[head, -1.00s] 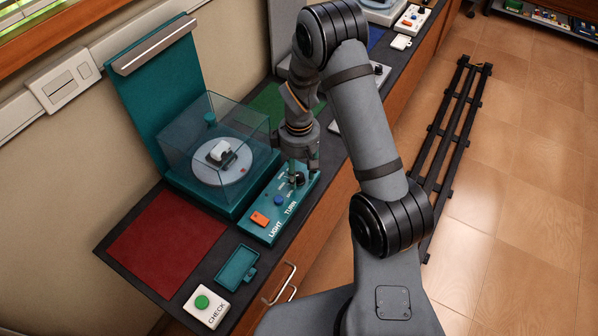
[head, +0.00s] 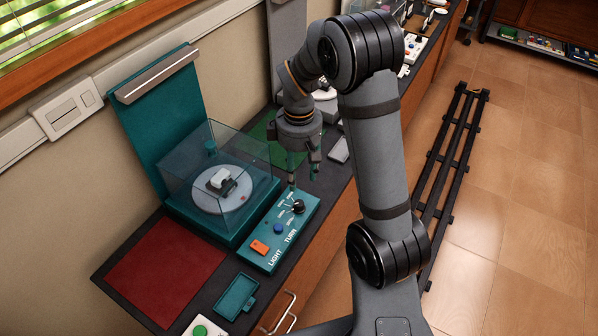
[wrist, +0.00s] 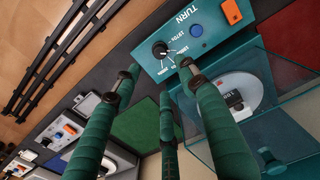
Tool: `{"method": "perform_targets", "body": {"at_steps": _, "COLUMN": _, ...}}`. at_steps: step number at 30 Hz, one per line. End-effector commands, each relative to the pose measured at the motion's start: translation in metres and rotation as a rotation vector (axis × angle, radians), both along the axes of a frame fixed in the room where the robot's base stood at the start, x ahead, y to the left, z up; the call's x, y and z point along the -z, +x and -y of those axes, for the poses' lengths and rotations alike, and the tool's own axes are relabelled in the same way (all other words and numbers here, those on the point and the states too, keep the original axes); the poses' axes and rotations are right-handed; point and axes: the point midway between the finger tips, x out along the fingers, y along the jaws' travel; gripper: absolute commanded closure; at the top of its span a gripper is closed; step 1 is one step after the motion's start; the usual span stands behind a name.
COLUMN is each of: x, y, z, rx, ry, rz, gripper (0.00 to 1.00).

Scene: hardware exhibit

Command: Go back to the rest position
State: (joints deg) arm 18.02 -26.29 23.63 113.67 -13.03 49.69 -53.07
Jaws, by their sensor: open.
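My gripper (head: 303,172) hangs over the back end of the teal control panel (head: 262,243), near its black dial (head: 298,206). Its fingers are spread and empty, and it appears to be clear of the dial. The wrist view shows the green-wrapped fingers of my gripper (wrist: 160,82) apart with nothing between them. The dial (wrist: 160,49) and the TURN label show beyond the fingertips there. My arm hides part of the counter behind it.
A clear-covered turntable case (head: 218,165) with a white block inside stands left of the panel. A red mat (head: 165,268), a teal tray (head: 237,295) and the CHECK button box (head: 200,329) lie in front. A black rail (head: 440,190) runs along the open floor at right.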

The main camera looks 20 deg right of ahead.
Motion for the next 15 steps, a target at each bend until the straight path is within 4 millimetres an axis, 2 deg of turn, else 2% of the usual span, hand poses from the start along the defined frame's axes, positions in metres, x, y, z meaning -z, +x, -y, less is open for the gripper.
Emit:
{"method": "perform_targets", "body": {"at_steps": 11, "x": 0.0004, "y": -0.0001, "z": 0.0001, "rx": 0.000, "ry": 0.000, "rz": 0.000, "gripper": 0.58}}
{"method": "perform_targets", "body": {"at_steps": 15, "x": 0.0063, "y": -0.0004, "z": 0.0003, "rx": 0.000, "ry": -0.001, "rz": -0.002, "gripper": 0.58}}
